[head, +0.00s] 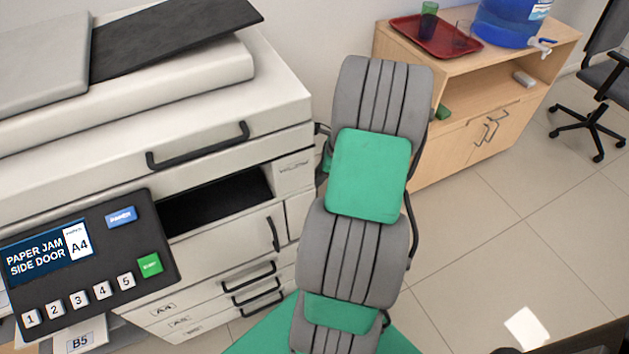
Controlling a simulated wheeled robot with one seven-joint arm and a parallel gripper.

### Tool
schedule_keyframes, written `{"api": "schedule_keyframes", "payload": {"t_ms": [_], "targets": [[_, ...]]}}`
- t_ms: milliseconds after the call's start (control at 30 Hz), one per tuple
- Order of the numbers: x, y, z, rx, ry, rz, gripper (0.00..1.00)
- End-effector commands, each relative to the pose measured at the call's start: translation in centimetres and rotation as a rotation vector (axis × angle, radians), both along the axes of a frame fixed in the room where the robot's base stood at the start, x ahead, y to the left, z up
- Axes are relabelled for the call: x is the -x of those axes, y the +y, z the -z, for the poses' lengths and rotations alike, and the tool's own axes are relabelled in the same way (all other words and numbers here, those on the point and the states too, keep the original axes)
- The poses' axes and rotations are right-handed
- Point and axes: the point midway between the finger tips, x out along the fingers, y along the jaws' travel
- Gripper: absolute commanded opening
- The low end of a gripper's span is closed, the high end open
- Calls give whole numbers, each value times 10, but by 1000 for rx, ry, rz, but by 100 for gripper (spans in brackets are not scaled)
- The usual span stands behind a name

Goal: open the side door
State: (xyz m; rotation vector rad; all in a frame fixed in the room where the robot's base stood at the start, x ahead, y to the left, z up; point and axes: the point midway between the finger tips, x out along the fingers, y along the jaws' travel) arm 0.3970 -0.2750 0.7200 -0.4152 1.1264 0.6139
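The copier (275,85) fills the left of the head view. Its panel screen (45,258) reads "PAPER JAM SIDE DOOR" and "A4". The front has a long black handle (198,147), a dark output slot (215,203) and a panel with an upright handle (273,235). The copier's right side, where a side door could be, is mostly hidden behind my grey and green arm. A small dark part (321,129) shows at that side, beside the arm; I cannot tell what it is. My gripper cannot be made out.
Drawers with black handles (248,276) sit low on the copier. A wooden cabinet (480,110) at the back right bears a red tray (435,37) and a blue water bottle (505,22). An office chair (605,85) stands far right. Tiled floor (490,230) is clear at right.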

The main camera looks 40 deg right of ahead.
Motion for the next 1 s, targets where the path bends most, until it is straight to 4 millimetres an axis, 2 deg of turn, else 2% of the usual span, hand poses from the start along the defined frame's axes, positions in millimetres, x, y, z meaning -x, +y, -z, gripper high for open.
{"api": "schedule_keyframes", "payload": {"t_ms": [100, 367, 633, 1000], "targets": [[-4, 3, 14, -1, 1, 0, 20], [-5, 3, 17, 2, -1, 3, 20], [-4, 3, 17, 1, -1, 5, 0], [-4, 3, 16, 1, -1, 5, 0]]}}
